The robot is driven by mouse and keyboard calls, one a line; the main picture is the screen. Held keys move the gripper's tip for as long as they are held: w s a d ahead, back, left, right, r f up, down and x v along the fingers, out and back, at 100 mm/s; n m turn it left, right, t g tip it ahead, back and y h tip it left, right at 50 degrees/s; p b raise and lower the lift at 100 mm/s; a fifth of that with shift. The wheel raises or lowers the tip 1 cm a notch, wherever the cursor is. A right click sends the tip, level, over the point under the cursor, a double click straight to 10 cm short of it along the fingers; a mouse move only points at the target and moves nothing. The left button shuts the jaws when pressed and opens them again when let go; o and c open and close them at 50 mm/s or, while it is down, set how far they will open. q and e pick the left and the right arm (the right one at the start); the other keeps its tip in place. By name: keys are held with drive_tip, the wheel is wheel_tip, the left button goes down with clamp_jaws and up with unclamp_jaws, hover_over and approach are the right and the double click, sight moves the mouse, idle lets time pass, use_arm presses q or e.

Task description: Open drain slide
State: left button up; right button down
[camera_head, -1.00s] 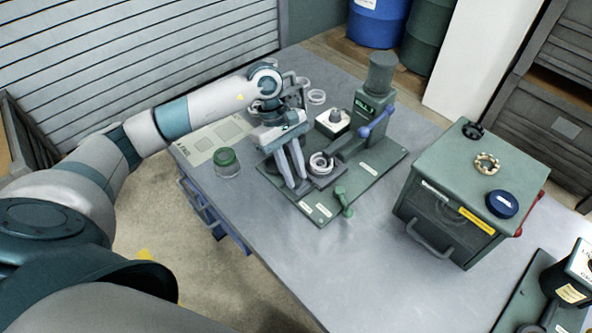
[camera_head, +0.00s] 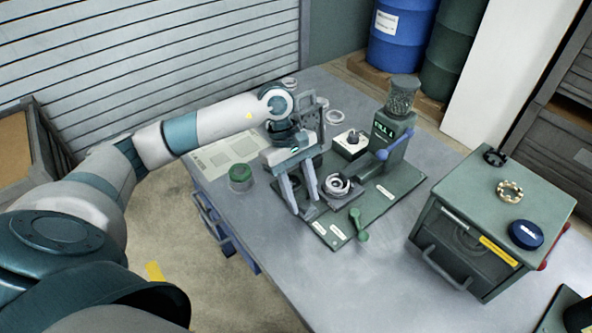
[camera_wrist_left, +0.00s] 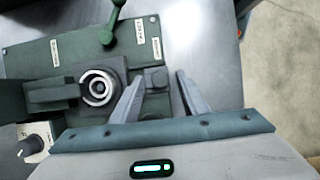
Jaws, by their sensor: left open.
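The grinder's dark green base plate (camera_head: 385,190) lies on the table, with a metal ring in a cup-like holder (camera_head: 340,186) on it. My left gripper (camera_head: 303,206) is open and points down beside the ring holder, on its left. In the left wrist view, the ring holder (camera_wrist_left: 98,87) is left of my fingers (camera_wrist_left: 158,76).
The grinder column with a grey hopper (camera_head: 402,95) and blue lever (camera_head: 383,154) stands behind the ring holder. A white box with a knob (camera_head: 352,146) is beside it. A green-lidded jar (camera_head: 240,178) stands left. A green cabinet (camera_head: 485,225) is right. Bare table lies in front.

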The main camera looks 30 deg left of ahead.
use_arm(q)
drive_tip(key=b+v, duration=0.5)
drive_tip(key=v, duration=1.2)
use_arm(e)
drive_tip(key=w+a+f+t, duration=0.2)
drive_tip(key=w+f, duration=0.1)
drive_tip(key=w, duration=0.4)
drive_tip(key=shift+a+y, duration=0.3)
drive_tip(key=shift+a, duration=0.05)
use_arm(q)
drive_tip(key=shift+w+r, duration=0.1)
drive_tip(key=shift+r, duration=0.05)
use_arm(e)
drive_tip(key=shift+w+f, duration=0.1)
